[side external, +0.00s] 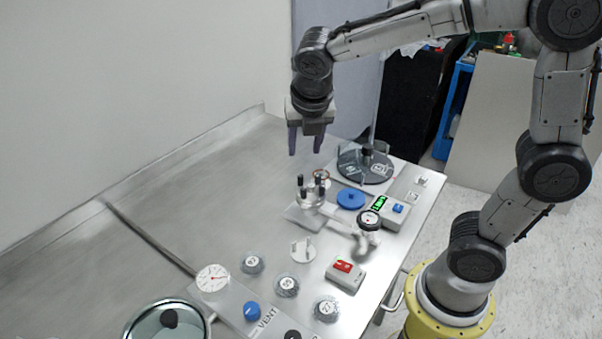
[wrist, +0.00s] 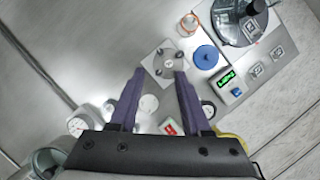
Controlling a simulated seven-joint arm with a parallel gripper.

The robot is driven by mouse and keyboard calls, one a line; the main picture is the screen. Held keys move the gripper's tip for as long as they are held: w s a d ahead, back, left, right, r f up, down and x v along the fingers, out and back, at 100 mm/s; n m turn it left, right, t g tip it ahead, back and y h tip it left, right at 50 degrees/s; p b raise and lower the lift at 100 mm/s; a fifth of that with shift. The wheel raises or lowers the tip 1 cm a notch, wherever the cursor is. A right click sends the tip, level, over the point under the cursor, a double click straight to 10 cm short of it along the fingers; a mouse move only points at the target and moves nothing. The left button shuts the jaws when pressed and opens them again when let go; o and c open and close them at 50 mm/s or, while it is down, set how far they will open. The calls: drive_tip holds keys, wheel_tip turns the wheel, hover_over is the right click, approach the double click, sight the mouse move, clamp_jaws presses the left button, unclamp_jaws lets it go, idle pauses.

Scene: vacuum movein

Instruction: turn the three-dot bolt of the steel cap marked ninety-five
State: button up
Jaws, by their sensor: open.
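My gripper (side external: 305,149) is open and empty, pointing down above the bench. Its two purple fingers (wrist: 160,75) frame the lower edge of a square steel mount (wrist: 169,63) in the wrist view. That mount (side external: 311,203) carries a round steel fitting with several black-topped posts, below and apart from my fingertips. Three round steel caps, a left one (side external: 252,262), a middle one (side external: 286,285) and a right one (side external: 327,309), sit nearer the front of the bench. Their markings and any bolt dots are too small to read, so I cannot tell which is marked ninety-five.
A blue disc (side external: 350,199), a dark round stand (side external: 365,167) and a box with a green display (side external: 393,212) stand right of the mount. A red-switch box (side external: 345,274), white disc (side external: 303,250) and dial gauge (side external: 212,278) lie nearer. The left bench is mostly clear.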

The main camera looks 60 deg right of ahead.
sight(300, 176)
drive_tip(key=x, duration=1.1)
drive_tip(key=shift+w+f, duration=0.1)
drive_tip(key=shift+f, duration=0.1)
clamp_jaws()
